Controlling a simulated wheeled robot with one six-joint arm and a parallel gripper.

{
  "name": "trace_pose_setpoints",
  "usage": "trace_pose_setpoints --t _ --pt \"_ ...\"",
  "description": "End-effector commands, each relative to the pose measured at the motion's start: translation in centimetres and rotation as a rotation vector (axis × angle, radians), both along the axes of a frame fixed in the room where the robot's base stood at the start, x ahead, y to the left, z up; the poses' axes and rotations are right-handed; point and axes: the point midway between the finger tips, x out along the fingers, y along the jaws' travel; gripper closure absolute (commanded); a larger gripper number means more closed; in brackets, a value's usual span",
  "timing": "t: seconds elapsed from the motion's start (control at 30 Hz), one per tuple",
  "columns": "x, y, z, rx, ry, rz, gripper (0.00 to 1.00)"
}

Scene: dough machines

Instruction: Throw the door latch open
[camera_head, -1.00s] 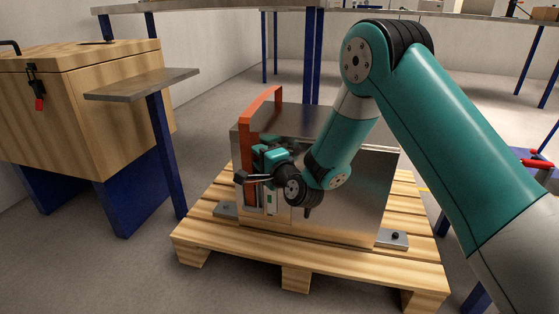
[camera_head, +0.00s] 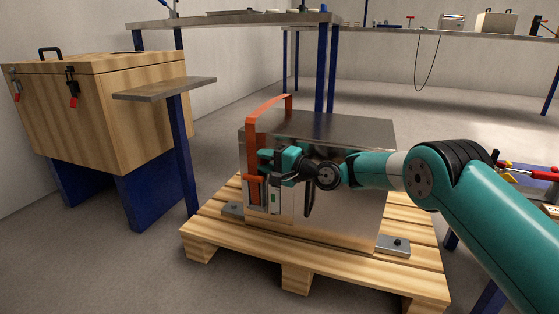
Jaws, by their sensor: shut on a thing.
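The metal machine (camera_head: 345,222) is a box with a front door face, standing on a wooden pallet. My gripper (camera_head: 262,167) is at the upper left of that face, reaching in from the right. A dark upright handle (camera_head: 309,202) shows on the front below my wrist. An orange-red curved bar (camera_head: 268,107) rises at the machine's left side, close to my gripper.
The wooden pallet (camera_head: 250,248) juts out in front of the machine. A wooden chest (camera_head: 100,110) with black clasps and a small grey shelf (camera_head: 165,88) stand at the left. Tables line the back. The floor at the front left is free.

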Motion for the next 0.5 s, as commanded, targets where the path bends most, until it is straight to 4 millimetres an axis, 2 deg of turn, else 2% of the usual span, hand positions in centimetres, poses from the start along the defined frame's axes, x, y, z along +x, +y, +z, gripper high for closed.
trace_pose_setpoints --t 0.03,0.5 --pt "-0.63 0.56 -0.24 -0.002 0.004 0.032 1.00" --pt "-0.79 0.21 -0.23 -0.001 0.008 0.079 1.00"
